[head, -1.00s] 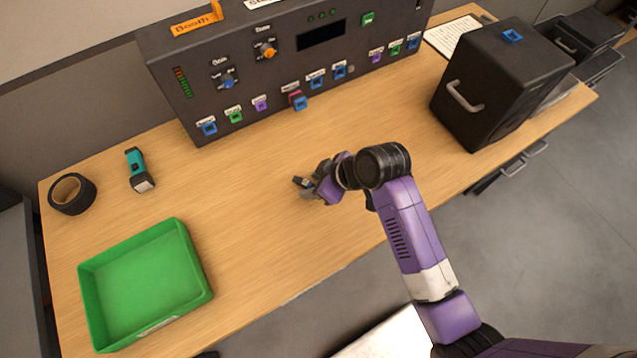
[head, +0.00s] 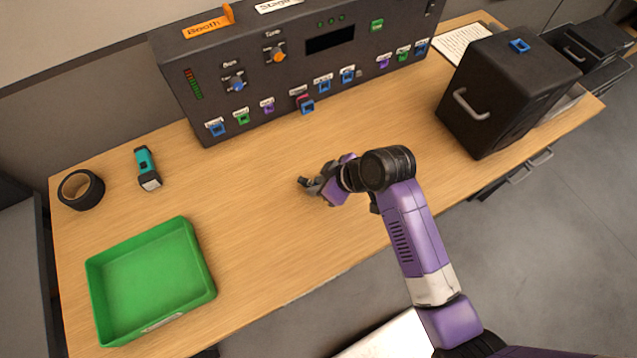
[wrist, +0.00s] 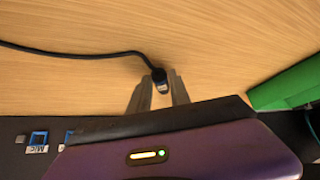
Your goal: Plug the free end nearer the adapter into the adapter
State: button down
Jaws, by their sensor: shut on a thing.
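A black cable (wrist: 85,52) runs from this plug to the left edge of the wrist view. In the head view my gripper (head: 307,186) is over the middle of the table, apart from the panel; the plug is too small to make out there. A blue piece with some red (head: 306,106) sticks out of the panel's lower front and looks like the adapter. The other cable end is not visible.
The dark panel (head: 215,80) stands at the back with several coloured ports. A green tray (head: 205,285), a teal flashlight (head: 147,168) and black tape (head: 80,190) are at left. A black box (head: 485,95) stands at right. The table between gripper and panel is clear.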

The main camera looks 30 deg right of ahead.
aim_at(307, 181)
jog(key=shift+r+p, duration=1.6)
jog(key=shift+r, duration=0.35)
